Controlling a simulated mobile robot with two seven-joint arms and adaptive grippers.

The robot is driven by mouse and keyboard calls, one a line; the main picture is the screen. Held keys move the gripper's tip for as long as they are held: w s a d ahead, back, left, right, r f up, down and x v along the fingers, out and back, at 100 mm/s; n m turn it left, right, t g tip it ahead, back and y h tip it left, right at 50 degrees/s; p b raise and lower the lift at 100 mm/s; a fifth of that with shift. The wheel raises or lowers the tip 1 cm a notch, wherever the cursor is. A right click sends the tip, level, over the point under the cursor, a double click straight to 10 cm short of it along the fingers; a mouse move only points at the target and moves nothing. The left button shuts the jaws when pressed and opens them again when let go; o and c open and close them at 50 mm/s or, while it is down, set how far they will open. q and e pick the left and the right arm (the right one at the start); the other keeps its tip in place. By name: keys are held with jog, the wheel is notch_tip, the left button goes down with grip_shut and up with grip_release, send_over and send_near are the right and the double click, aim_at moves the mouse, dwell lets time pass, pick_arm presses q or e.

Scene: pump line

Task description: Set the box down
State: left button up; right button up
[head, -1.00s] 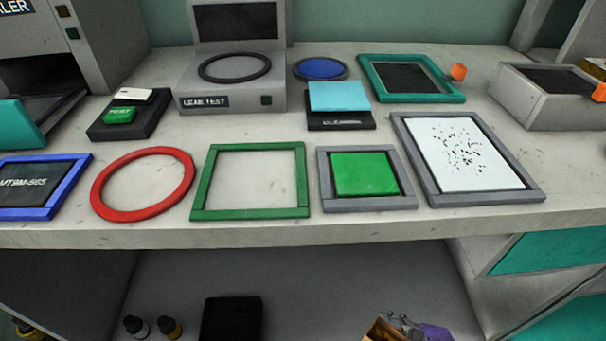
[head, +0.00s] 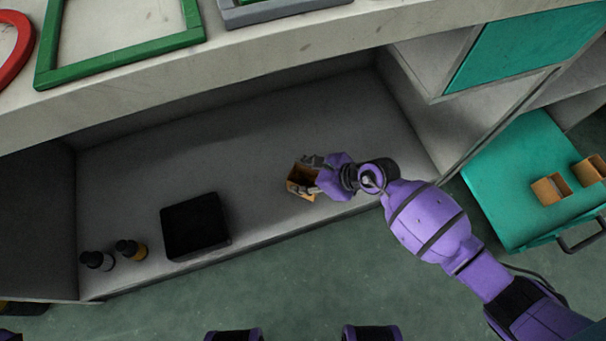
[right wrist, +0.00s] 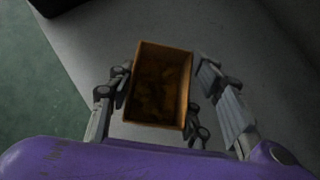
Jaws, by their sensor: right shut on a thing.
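The small brown open-topped box (head: 296,188) is over the lower shelf (head: 255,150) under the bench, right of its middle. My right gripper (head: 309,175) is shut on it, coming in from the right. In the right wrist view the box (right wrist: 158,88) is upright between the two fingers (right wrist: 160,100), with a dark inside. Its underside is hidden, so I cannot tell whether it touches the shelf. My left gripper is out of view.
Bare shelf lies around the box. A teal cart (head: 520,170) at the right carries two similar brown boxes (head: 551,189).

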aim_at(301, 179)
jog(key=shift+w+a+f+b, duration=0.15)
jog(key=shift+w+a+b, duration=0.15)
jog(key=shift+w+a, duration=0.2)
notch_tip(301, 179, down, 3)
jog(key=shift+w+r+b, duration=0.15)
jog(key=shift+r+b, duration=0.05)
jog(key=shift+b, duration=0.85)
jog(key=shift+a+f, duration=0.1)
jog(key=shift+f, duration=0.25)
jog(key=shift+r, duration=0.1)
jog(key=o, duration=1.3)
